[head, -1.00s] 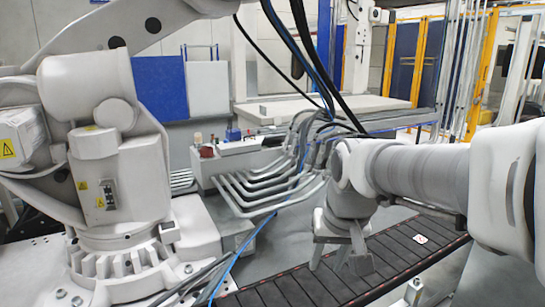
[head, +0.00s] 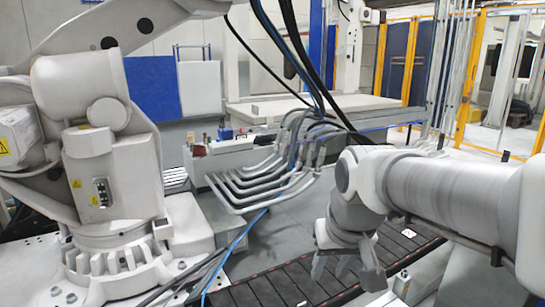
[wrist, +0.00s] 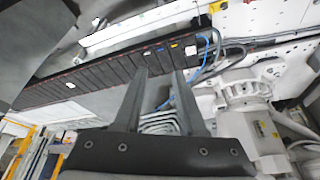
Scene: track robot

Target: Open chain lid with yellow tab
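The dark cable chain (head: 280,281) runs along the floor beneath my arm. In the wrist view the chain (wrist: 100,77) crosses the upper part as a row of dark lids. A small yellow tab (wrist: 173,45) shows on one lid, with a blue tab (wrist: 159,50) close to its left and a pale tab (wrist: 190,50) close to its right. My gripper (head: 345,273) is over the chain in the head view. In the wrist view my gripper (wrist: 161,73) is open, with nothing between its fingers. The fingertips look apart from the lids. The yellow tab cannot be made out in the head view.
A large white industrial robot (head: 105,180) stands at the left. Bent grey pipes (head: 262,182) stick out behind the chain. A blue cable (head: 232,250) crosses near the chain, and blue cables (wrist: 205,65) also show by the tabs in the wrist view.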

